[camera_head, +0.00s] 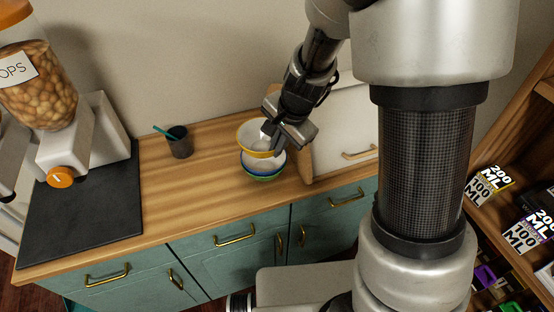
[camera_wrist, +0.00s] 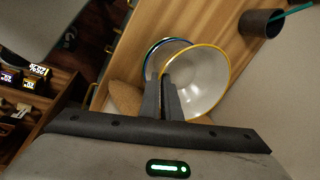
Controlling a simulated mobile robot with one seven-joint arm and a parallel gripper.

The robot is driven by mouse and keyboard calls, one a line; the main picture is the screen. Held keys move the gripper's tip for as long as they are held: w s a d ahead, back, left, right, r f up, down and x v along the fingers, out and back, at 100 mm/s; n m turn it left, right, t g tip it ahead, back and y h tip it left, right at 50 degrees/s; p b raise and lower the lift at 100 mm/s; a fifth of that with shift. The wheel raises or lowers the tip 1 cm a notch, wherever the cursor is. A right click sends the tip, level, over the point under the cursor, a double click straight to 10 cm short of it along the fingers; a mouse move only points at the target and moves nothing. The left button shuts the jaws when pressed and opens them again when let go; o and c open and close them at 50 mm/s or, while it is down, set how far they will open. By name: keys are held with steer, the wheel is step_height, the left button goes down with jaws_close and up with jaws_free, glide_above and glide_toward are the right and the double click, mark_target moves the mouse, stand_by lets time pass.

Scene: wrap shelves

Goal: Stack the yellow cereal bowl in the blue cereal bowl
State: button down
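The yellow cereal bowl (camera_head: 249,134), white inside with a yellow rim, is above the blue cereal bowl (camera_head: 279,164) and shifted slightly left in the head view. My gripper (camera_head: 268,140) is shut on the near right part of its rim. In the wrist view my fingertips (camera_wrist: 167,80) pinch the rim of the yellow bowl (camera_wrist: 208,88), which covers most of the blue bowl (camera_wrist: 152,54). A green bowl (camera_head: 263,178) shows under the blue one. I cannot tell whether the yellow bowl touches the blue one.
A dark cup (camera_head: 180,147) with a teal stick stands to the left on the wooden counter (camera_head: 190,200). A wooden board (camera_head: 305,155) stands close on the right of the bowls. A cereal dispenser (camera_head: 70,140) stands on a black mat at far left.

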mark_target(277, 168)
steer(key=shift+f+b, duration=0.55)
steer(key=shift+f, duration=1.35)
steer(key=shift+f+b, duration=0.55)
steer(key=shift+f, duration=0.1)
steer(key=c, duration=2)
jaws_free()
